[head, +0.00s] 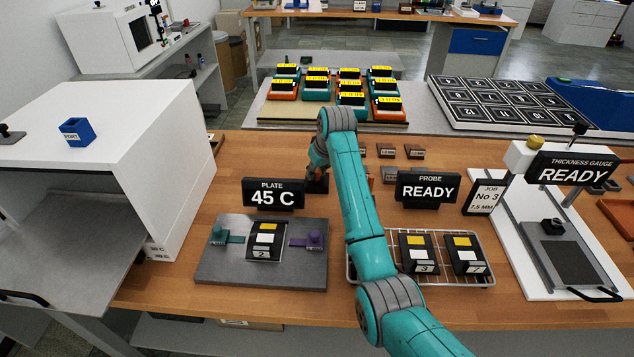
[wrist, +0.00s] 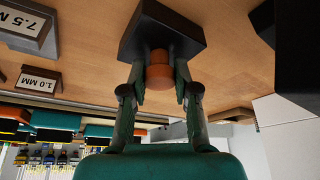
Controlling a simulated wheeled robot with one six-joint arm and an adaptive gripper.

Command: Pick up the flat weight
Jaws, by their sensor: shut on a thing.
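The flat weight is a black block (wrist: 165,32) with a copper-coloured knob (wrist: 159,68), seen in the wrist view. My gripper (wrist: 159,82) is shut on the knob, one finger on each side. In the head view the dark weight (head: 317,186) shows small behind the plate sign, under my gripper (head: 318,172), partly hidden by my teal arm. I cannot tell whether the weight touches the wooden bench or is just above it.
The plate sign (head: 274,194) and probe sign (head: 427,189) stand close by. Small brown gauge blocks (head: 414,151) lie right of my arm. A white open-fronted cabinet (head: 110,130) is left; a thickness gauge (head: 560,200) is right. Bare bench (head: 228,180) lies left of the weight.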

